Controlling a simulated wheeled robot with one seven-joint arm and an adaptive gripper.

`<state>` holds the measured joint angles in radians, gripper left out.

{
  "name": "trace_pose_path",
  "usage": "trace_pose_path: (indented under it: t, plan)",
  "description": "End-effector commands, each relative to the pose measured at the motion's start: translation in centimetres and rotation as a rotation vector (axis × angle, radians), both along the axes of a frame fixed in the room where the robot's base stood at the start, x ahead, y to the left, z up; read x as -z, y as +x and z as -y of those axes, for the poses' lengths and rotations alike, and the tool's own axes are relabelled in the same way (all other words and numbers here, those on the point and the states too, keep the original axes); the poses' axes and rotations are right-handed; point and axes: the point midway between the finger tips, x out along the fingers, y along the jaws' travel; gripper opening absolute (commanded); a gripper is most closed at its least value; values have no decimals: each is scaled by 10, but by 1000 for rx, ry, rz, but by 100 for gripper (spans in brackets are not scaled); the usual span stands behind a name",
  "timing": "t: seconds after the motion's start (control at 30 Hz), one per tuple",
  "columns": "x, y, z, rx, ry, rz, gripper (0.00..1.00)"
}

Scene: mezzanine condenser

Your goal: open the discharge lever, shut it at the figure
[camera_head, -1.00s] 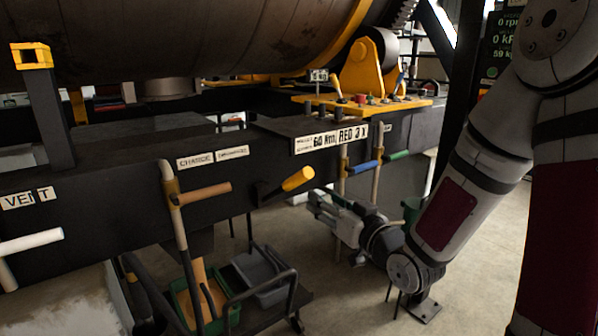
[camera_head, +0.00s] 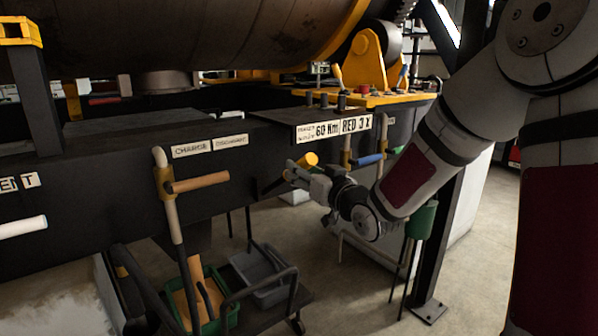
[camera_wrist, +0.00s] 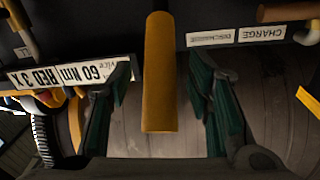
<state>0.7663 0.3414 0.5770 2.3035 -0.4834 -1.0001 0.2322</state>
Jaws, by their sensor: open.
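The lever with the yellow handle (camera_head: 307,160) sticks out from the dark beam, to the right of and below the small label (camera_head: 230,142) that seems to read DISCHARGE. My gripper (camera_head: 291,171) is at this handle in the head view and partly covers it. In the wrist view the yellow handle (camera_wrist: 158,75) reaches down between the two green-padded fingers of my gripper (camera_wrist: 162,88). The fingers are open, with a gap on each side of the handle. The display with the readings is hidden behind my arm.
A lever with a wooden-coloured handle (camera_head: 197,182) stands left, below the CHARGE label (camera_head: 190,149). A blue handle (camera_head: 367,160) is right of my gripper. A green bin (camera_head: 205,312) and a grey tray (camera_head: 262,280) sit below. The 60 Nm sign (camera_head: 327,130) is above.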

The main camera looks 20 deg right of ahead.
Motion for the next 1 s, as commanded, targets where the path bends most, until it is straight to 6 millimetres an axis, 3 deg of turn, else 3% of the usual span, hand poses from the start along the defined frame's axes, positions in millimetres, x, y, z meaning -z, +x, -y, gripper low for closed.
trace_pose_path:
  t: [0.2,0.57,0.77,1.0]
  plan:
    - [1,22,-5,-1,0,-1,46]
    - [0,26,-5,0,0,0,46]
    - [0,26,-5,0,-1,0,3]
    - [-1,26,-5,0,-1,-2,0]
